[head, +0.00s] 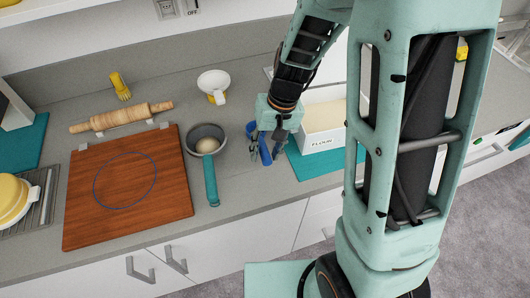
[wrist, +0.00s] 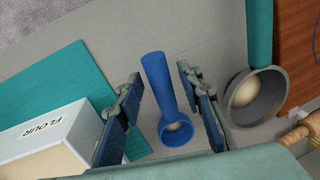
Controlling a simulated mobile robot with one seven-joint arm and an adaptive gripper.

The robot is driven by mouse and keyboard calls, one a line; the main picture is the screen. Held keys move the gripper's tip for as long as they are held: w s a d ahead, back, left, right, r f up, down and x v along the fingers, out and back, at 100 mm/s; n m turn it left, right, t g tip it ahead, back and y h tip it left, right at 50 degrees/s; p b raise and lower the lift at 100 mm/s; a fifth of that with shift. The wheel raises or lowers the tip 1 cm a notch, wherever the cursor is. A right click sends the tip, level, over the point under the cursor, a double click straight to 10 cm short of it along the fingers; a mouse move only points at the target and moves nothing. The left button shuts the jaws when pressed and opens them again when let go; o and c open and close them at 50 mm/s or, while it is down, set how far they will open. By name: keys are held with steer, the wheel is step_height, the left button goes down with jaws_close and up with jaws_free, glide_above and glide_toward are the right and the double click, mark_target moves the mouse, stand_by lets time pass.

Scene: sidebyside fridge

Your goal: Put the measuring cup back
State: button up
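The measuring cup is a small blue scoop (wrist: 156,78) with a straight handle. In the wrist view it lies between my fingers, and some pale content shows in its bowl. In the head view the blue cup (head: 265,152) is partly hidden by my gripper (head: 267,143). My gripper (wrist: 158,72) is open, with one finger on each side of the cup and a gap showing beside the handle. The white flour box (wrist: 50,138), labelled FLOUR, stands beside my gripper on a teal mat. It also shows in the head view (head: 322,139).
A grey bowl-like sieve with a teal handle (head: 211,180) lies close to the left of my gripper in the head view. A wooden board (head: 90,215), a rolling pin (head: 120,118) and a white cup-like item (head: 213,83) are farther off. The teal mat (wrist: 60,80) lies by the box.

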step_height(320, 180, up, 9)
steer(key=d, duration=0.1)
steer(key=shift+d+r+b, duration=0.15)
steer(key=shift+d+b, duration=0.15)
steer(key=shift+d, duration=0.05)
steer(key=shift+w, duration=0.2)
